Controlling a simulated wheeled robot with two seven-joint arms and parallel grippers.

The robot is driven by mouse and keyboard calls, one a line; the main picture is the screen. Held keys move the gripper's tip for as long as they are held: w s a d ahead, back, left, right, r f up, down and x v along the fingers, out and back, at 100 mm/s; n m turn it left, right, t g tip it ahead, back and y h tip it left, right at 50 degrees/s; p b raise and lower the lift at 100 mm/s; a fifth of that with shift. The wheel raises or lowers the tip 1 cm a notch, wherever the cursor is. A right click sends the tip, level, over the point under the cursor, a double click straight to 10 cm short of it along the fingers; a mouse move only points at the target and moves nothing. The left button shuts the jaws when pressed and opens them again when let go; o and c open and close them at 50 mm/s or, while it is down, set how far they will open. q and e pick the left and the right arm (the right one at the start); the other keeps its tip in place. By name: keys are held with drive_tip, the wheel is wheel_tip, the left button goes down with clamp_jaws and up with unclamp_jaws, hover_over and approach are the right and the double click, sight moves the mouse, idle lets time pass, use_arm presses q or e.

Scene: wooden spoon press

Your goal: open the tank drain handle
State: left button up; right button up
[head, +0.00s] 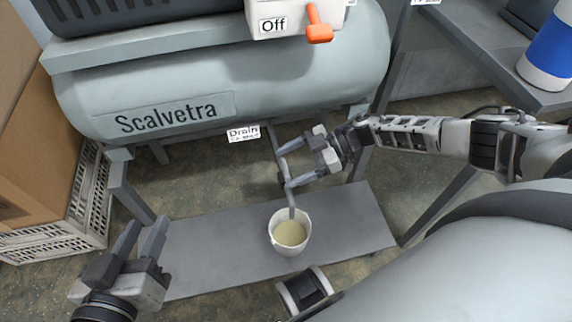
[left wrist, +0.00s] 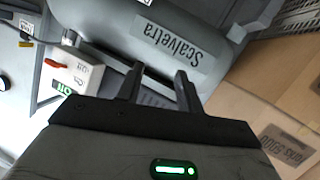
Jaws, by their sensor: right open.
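The grey tank (head: 230,80) marked "Scalvetra" lies across the top of the head view; it also shows in the left wrist view (left wrist: 120,30). A "Drain" label (head: 243,132) hangs under it, beside a thin grey drain pipe (head: 272,140) running down towards a bucket. My right gripper (head: 284,167) is open at the pipe's lower part, its fingers pointing left, one above the other. The drain handle is not clearly distinguishable there; the fingers partly cover that spot. My left gripper (head: 141,236) is open and empty at the lower left, away from the pipe; its fingers also show in the left wrist view (left wrist: 160,86).
The white bucket (head: 290,248) with pale yellowish contents stands on a low grey shelf (head: 210,240). A white box (head: 275,25) reads "Off" and has an orange lever (head: 318,25). Cardboard boxes (head: 40,130) and a crate (head: 82,205) stand left. Grey legs flank the shelf.

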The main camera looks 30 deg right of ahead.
use_arm(q)
drive_tip(key=shift+a+f+g+p, duration=0.25)
drive_tip(key=shift+f+g+p, duration=0.15)
drive_tip(key=shift+p, duration=0.2)
use_arm(e)
drive_tip(key=v, duration=1.4)
use_arm(q)
drive_tip(key=shift+r+y, duration=0.15)
drive_tip(key=shift+y, duration=0.15)
